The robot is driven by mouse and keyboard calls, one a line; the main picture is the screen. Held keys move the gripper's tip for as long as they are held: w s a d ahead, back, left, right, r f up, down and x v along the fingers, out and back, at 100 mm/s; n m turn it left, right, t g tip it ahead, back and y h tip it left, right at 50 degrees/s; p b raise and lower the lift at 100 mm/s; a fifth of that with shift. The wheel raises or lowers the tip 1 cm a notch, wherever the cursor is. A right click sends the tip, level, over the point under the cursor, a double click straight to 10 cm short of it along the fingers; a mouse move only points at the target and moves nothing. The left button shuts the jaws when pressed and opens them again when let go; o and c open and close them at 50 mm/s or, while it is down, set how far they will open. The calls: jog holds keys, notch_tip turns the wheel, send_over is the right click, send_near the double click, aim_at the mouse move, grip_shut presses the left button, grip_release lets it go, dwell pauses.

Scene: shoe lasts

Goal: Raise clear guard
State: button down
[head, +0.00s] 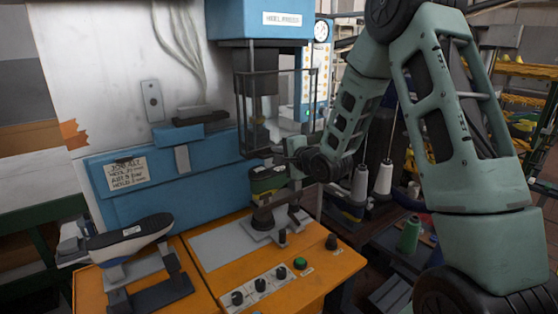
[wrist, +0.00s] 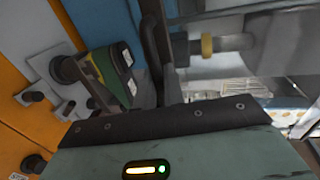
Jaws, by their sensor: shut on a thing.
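The clear guard (head: 268,100) is a see-through panel in a dark frame, hanging below the blue press head above the orange bench. It is down, its lower edge just above the green and black last on its stand. My gripper (head: 284,153) is at the guard's lower right edge and shut on it. In the wrist view my gripper (wrist: 168,92) is shut, with its contact partly hidden by its own dark body. The see-through guard (wrist: 245,75) fills the right side there.
A green and black last (head: 266,180) stands close under the gripper; it also shows in the wrist view (wrist: 112,72). A second last (head: 128,238) rests at front left. Knobs and a green button (head: 300,263) line the orange bench (head: 225,270). Thread cones (head: 384,178) stand at right.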

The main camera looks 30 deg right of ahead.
jog(key=shift+r, duration=0.2)
jog(key=c, duration=1.6)
grip_release()
jog(key=shift+c, duration=0.2)
jog(key=b+v, duration=1.3)
jog(key=v, duration=0.4)
jog(key=shift+s, duration=0.25)
